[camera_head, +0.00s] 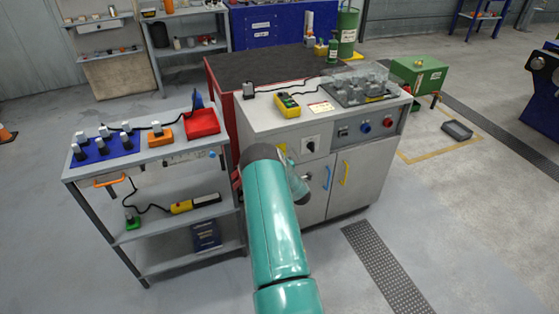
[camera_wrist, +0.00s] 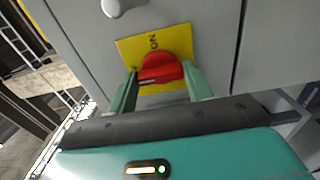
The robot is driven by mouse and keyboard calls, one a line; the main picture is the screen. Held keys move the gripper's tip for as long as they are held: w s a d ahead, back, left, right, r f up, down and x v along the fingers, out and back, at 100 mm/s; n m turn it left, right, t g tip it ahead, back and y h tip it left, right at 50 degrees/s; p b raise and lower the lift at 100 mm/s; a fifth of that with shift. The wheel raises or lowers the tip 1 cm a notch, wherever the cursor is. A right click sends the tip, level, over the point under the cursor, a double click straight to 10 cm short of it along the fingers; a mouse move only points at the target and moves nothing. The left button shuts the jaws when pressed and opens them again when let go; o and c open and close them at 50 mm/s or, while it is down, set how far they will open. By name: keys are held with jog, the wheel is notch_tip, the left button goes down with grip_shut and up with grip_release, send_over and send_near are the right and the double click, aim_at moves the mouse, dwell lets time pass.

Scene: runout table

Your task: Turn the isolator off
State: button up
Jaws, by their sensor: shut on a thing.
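The isolator is a red rotary knob (camera_wrist: 160,66) on a yellow plate (camera_wrist: 128,48) in the wrist view. The plate reads "ON" above the knob, and part of another label shows at its left, beside a finger. My gripper (camera_wrist: 161,84) has its two green fingers on either side of the knob, shut on it. The knob's exact pointing is hard to tell. In the head view my teal arm hides the knob and the fingertips. Only a small yellow edge (camera_head: 282,148) shows beside the arm on the grey cabinet (camera_head: 335,175).
The cabinet front also carries a black selector switch (camera_head: 311,145), a blue button (camera_head: 365,127) and a red button (camera_head: 388,123). A yellow pendant (camera_head: 287,105) lies on top. A grey shelf cart (camera_head: 150,157) stands close at the left. The floor at the right front is open.

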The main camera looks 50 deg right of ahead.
jog(key=shift+s+d, duration=0.1)
jog(key=shift+s, duration=0.05)
jog(key=o, duration=1)
jog(key=v, duration=1.3)
jog(key=shift+s+a, duration=0.25)
jog(key=shift+s, duration=0.05)
